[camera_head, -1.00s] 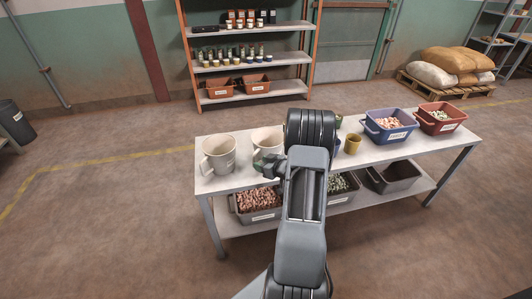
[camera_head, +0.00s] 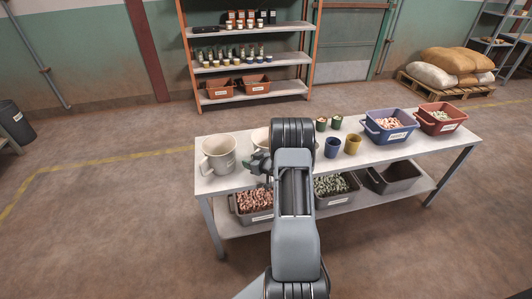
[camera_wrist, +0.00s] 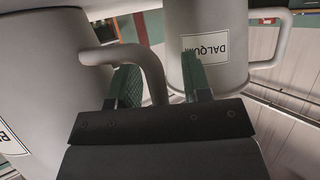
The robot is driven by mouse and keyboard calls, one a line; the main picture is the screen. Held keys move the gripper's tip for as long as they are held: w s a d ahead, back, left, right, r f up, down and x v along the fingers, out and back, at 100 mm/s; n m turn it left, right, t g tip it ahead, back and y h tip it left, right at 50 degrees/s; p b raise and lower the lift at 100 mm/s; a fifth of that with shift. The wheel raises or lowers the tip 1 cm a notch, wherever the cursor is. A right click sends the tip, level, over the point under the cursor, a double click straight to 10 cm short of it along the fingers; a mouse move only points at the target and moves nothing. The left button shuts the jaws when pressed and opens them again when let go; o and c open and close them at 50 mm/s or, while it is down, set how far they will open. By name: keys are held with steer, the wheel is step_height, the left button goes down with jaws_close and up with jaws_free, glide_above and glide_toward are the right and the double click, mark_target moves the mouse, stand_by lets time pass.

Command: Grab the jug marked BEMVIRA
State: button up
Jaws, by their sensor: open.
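The jug at the left in the wrist view (camera_wrist: 40,70) is pale grey, with a label cut off by the picture edge; only its first letters, seemingly "BE", show. Its curved handle (camera_wrist: 150,65) lies between the two green fingers of my gripper (camera_wrist: 160,85), which are open. In the head view, this seems to be the second jug (camera_head: 258,137), mostly hidden behind my arm. My gripper (camera_head: 260,161) is at its left side, by the bench top. The other jug (camera_wrist: 207,40), labelled "DALQUM", seems to be the leftmost jug in the head view (camera_head: 219,148).
A blue bin (camera_head: 388,134) and a red bin (camera_head: 440,127) stand farther right on the bench (camera_head: 390,152). Grey bins fill the lower shelf.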

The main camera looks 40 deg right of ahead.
steer(key=shift+c, duration=0.2)
jaws_close()
steer(key=shift+r, duration=0.15)
stand_by(0.3)
